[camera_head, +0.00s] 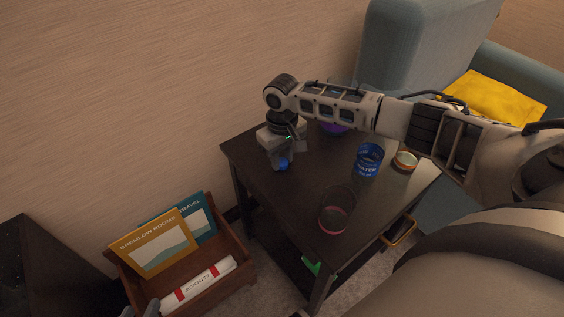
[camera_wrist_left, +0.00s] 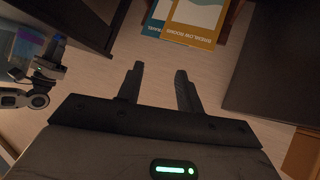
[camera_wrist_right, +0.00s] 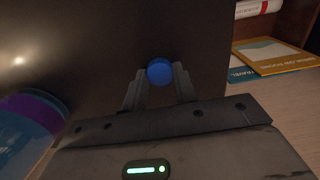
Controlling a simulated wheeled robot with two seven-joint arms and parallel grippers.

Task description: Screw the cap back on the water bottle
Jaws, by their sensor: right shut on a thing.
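My right gripper (camera_head: 281,152) is over the left part of the dark side table. It is shut on a round blue cap (camera_head: 284,164), which also shows between the fingertips in the right wrist view (camera_wrist_right: 160,71). My left gripper (camera_head: 140,311) is at the bottom edge of the head view, beside the wooden box. In the left wrist view its two fingers (camera_wrist_left: 158,88) stand apart with nothing between them.
The wooden box (camera_head: 241,284) holds brochures. A blue armchair (camera_head: 405,45) stands behind.

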